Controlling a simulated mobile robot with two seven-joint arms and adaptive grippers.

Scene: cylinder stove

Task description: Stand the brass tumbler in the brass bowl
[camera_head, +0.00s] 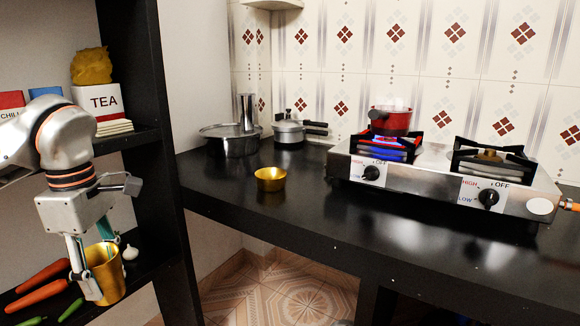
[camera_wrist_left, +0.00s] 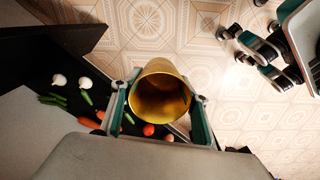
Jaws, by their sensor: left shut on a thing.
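The brass tumbler (camera_head: 108,270) is a gold cup in the lower left of the head view. My left gripper (camera_head: 92,275) is shut on it, and it is upright or nearly so, in front of the shelf. In the left wrist view the tumbler (camera_wrist_left: 160,97) shows its open, empty mouth between the two fingers of my left gripper (camera_wrist_left: 160,105). The brass bowl (camera_head: 270,179) is small and gold and stands on the black counter, left of the stove; its inside looks empty. In the left wrist view my right gripper (camera_wrist_left: 265,48) appears at the upper right, over the floor, its fingers unclear.
A black shelf post (camera_head: 150,130) stands between the tumbler and the counter (camera_head: 300,215). Carrots (camera_head: 40,292) and garlic (camera_head: 130,253) lie on the lower shelf. A steel pot (camera_head: 230,142) is behind the bowl. The stove (camera_head: 440,180) has a lit burner under a red pot (camera_head: 390,120).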

